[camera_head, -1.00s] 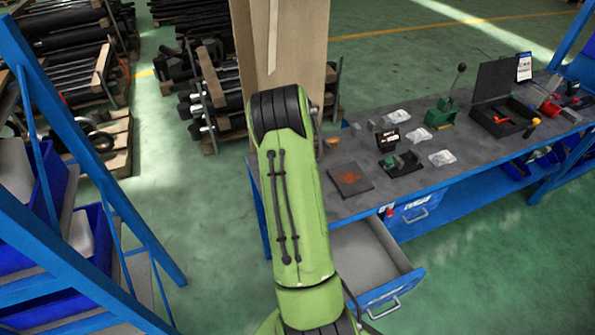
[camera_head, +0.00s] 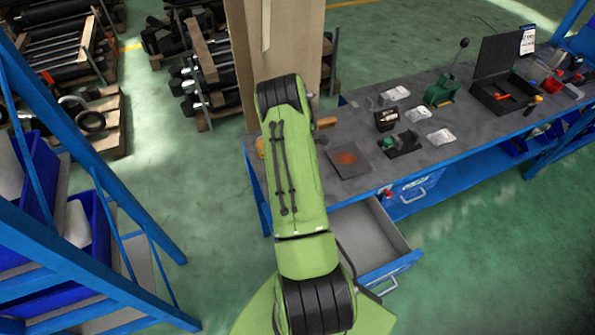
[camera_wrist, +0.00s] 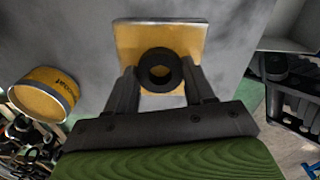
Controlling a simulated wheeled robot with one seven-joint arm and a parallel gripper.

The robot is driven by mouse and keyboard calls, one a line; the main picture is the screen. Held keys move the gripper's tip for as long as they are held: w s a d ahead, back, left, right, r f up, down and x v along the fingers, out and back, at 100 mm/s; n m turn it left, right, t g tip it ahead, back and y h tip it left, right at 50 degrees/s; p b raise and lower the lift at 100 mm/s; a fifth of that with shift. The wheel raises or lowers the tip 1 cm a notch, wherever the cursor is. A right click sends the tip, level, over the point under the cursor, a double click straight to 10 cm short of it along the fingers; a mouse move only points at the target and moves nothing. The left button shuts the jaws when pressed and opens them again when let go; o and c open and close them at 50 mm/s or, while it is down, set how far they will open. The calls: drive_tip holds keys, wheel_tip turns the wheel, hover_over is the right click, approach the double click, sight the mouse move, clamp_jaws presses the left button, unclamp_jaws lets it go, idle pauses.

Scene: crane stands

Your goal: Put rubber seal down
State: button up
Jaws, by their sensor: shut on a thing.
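The rubber seal, a thick black ring (camera_wrist: 160,55), is between the fingertips of my gripper (camera_wrist: 160,76) in the wrist view. The gripper is shut on it. Behind the seal is a square yellow pad (camera_wrist: 185,37) with a pale rim on the grey bench top. The seal overlaps the pad's lower part in the picture; I cannot tell whether it touches the pad. In the head view my arm hides the gripper, seal and pad.
A yellow tin (camera_wrist: 45,92) lies left of the gripper. The bench (camera_head: 350,125) carries a brown-stained plate (camera_head: 347,161), a green press (camera_head: 441,92), several clear bags and an open black case (camera_head: 503,92). An open drawer (camera_head: 372,238) juts out in front. A blue rack (camera_head: 90,180) stands left.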

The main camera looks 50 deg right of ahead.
drive_tip(key=shift+f+b, duration=0.3)
drive_tip(key=o, duration=1)
drive_tip(key=shift+r, duration=0.1)
